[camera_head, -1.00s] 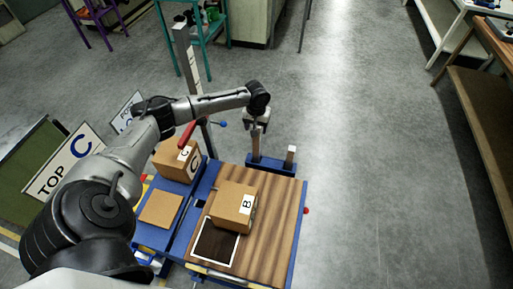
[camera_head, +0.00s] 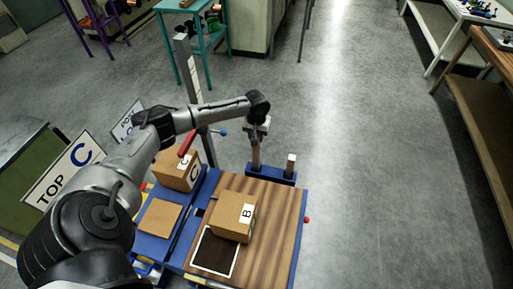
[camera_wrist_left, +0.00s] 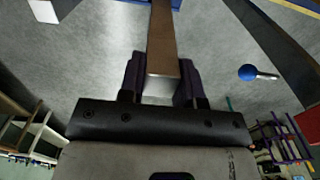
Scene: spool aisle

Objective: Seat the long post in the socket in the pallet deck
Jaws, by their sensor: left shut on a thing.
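The long post (camera_head: 256,155) is a brown bar standing upright at the blue rack (camera_head: 284,181) at the pallet's far edge; I cannot tell whether its lower end is clear of the rack. My left gripper (camera_head: 258,130) is shut on its upper part. In the left wrist view the post (camera_wrist_left: 162,40) lies between the two dark fingers (camera_wrist_left: 160,85), its pale end face towards the palm. The pallet deck (camera_head: 275,218) is striped wood with blue edges. I cannot make out the socket with certainty. My right gripper is not in view.
A shorter white-topped post (camera_head: 291,163) stands in the rack's right end. Box B (camera_head: 231,216) sits on the deck beside a white-framed dark square (camera_head: 215,252). Another carton (camera_head: 177,170) and a grey upright (camera_head: 189,75) stand left. The floor right of the pallet is clear.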

